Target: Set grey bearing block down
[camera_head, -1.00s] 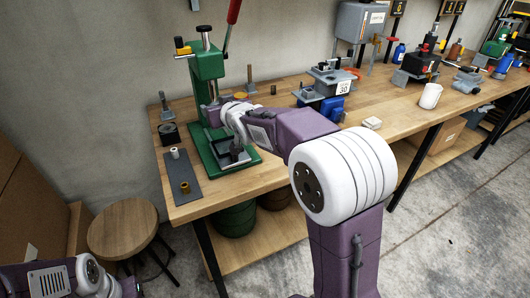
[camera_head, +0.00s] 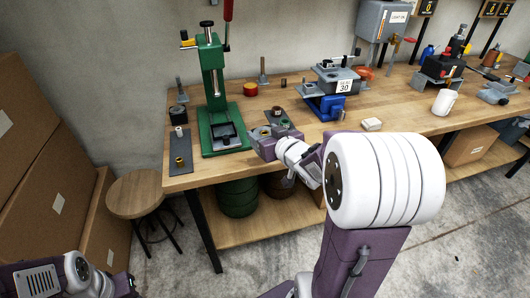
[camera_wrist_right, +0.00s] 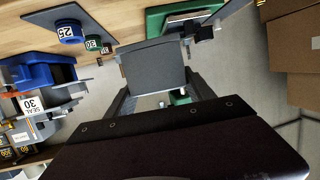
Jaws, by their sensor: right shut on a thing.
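The grey bearing block (camera_wrist_right: 155,68) is between the fingers of my right gripper (camera_wrist_right: 160,85) in the right wrist view, which is shut on it. In the head view my right gripper (camera_head: 262,140) is at the front edge of the workbench, just right of the green press (camera_head: 211,80). The block is hard to tell apart from the gripper there. The workbench top lies beyond the block in the right wrist view. I cannot tell whether the block touches it. My left arm shows at the bottom left of the head view; its gripper's fingers (camera_head: 126,285) are not clear.
A dark mat (camera_wrist_right: 40,18) holds a blue ring marked 25 (camera_wrist_right: 69,31) and smaller rings. A grey mat (camera_head: 177,150) left of the press holds a white cylinder and a brass bushing (camera_head: 180,161). A blue-based fixture (camera_head: 328,106) stands to the right. A stool (camera_head: 135,193) is below.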

